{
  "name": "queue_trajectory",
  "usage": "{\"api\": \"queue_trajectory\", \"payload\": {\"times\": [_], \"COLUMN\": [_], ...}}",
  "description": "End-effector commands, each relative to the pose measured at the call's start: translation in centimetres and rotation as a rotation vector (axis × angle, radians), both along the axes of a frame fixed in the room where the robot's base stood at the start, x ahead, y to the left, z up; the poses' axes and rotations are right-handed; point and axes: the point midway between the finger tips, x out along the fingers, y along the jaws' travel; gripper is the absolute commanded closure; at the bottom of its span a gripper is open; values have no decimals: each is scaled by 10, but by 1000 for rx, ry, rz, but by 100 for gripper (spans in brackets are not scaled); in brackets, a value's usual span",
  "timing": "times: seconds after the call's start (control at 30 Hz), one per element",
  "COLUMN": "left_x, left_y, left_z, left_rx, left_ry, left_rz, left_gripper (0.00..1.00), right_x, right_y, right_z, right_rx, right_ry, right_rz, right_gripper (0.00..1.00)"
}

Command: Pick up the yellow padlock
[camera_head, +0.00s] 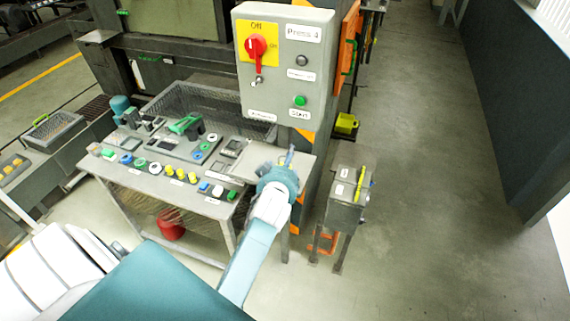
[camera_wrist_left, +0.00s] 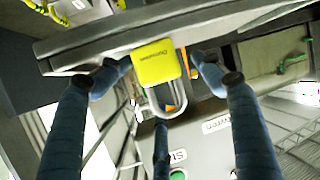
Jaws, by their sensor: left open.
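The yellow padlock (camera_wrist_left: 153,62) shows in the left wrist view, at the edge of a grey tabletop (camera_wrist_left: 225,18). Its body has dark print, and its grey shackle points down in the picture. My left gripper (camera_wrist_left: 156,75) is open, with blue fingers on both sides of the padlock and a third finger below it. Whether any finger touches the padlock I cannot tell. In the head view my left gripper (camera_head: 289,158) is over the right end of the table (camera_head: 120,177); I cannot make out this padlock there. My right gripper is not in view.
The Press 4 control box (camera_head: 283,75) stands just behind my gripper. The table holds a green-handled tool (camera_head: 186,124) and several small coloured parts. A grey metal box on legs (camera_head: 346,205) stands to the right. A red bucket (camera_head: 170,224) is under the table. The floor at right is clear.

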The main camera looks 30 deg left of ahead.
Motion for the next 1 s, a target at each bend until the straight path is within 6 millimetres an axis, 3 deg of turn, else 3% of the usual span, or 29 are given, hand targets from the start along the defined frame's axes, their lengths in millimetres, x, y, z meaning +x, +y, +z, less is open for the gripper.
{"api": "queue_trajectory", "payload": {"times": [0.1,0.23,0.33,0.37,0.5,0.77,0.87,1.0], "left_x": [-1,-1,-1,-1,-2,-2,-2,0], "left_y": [1,1,1,1,1,1,1,1], "left_z": [-2,-1,-2,-2,-3,-1,10,41], "left_rx": [0,0,0,-1,-2,-5,-2,-1], "left_ry": [5,4,5,6,9,13,11,1], "left_rz": [1,2,2,2,3,4,4,3], "left_gripper": [35,60,80,83,83,83,83,83], "right_x": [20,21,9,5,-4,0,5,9], "right_y": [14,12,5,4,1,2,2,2], "right_z": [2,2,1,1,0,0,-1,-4], "right_rx": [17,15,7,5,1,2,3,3], "right_ry": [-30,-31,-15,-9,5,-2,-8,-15], "right_rz": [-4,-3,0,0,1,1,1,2], "right_gripper": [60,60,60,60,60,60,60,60]}}
